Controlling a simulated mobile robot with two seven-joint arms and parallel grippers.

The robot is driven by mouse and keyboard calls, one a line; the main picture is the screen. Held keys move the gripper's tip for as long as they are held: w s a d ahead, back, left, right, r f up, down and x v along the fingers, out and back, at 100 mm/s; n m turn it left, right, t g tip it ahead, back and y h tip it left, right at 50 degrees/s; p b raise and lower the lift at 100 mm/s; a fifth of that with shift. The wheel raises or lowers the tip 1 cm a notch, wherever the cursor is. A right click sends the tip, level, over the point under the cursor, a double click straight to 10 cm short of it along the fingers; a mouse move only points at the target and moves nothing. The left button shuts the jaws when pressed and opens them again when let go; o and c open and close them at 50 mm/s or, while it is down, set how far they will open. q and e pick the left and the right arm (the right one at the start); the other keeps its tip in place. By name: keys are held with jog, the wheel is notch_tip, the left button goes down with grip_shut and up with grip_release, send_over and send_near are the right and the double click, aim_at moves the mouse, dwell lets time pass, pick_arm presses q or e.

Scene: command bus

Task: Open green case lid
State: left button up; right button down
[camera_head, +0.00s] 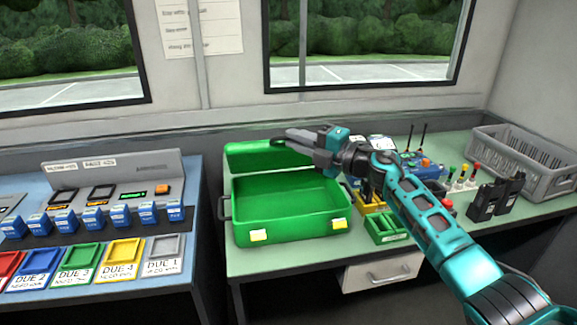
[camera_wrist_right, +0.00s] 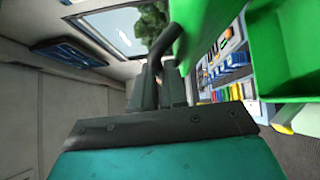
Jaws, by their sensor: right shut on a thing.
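The green case (camera_head: 290,205) stands on the right-hand table with its inside showing empty. Its lid (camera_head: 250,157) is raised at the back, tilted up along the far edge. Two yellow latches show on the case front. My right gripper (camera_head: 300,140) is at the top of the lid, shut on the dark lid handle. In the right wrist view the handle (camera_wrist_right: 158,48) rises between the fingers (camera_wrist_right: 170,85), with the green lid (camera_wrist_right: 200,25) beside it. My left gripper is in neither view.
A blue desk (camera_head: 190,255) with coloured trays and blue boxes stands at left. Right of the case are a small green tray (camera_head: 388,228), black radios (camera_head: 495,198) and a grey crate (camera_head: 540,165). The wall and windows are close behind the lid.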

jog(key=w+r, duration=0.3)
jog(key=shift+w+a, duration=0.3)
jog(key=shift+w+a+r+m+g+h, duration=0.15)
jog(key=shift+w+r+m+h, duration=0.15)
jog(key=shift+w, duration=0.25)
jog(key=shift+w+r+m+g+h, duration=0.1)
jog(key=shift+w+r+m+g, duration=0.1)
jog(key=shift+w+r, duration=0.25)
jog(key=shift+w, duration=0.1)
jog(key=c, duration=1.2)
grip_release()
jog(key=shift+f, duration=0.1)
jog(key=shift+o, duration=0.2)
jog(key=shift+f, duration=0.1)
jog(key=shift+p+v, duration=0.4)
jog(key=shift+v, duration=0.5)
jog(key=v, duration=1.1)
jog(key=shift+p, duration=0.4)
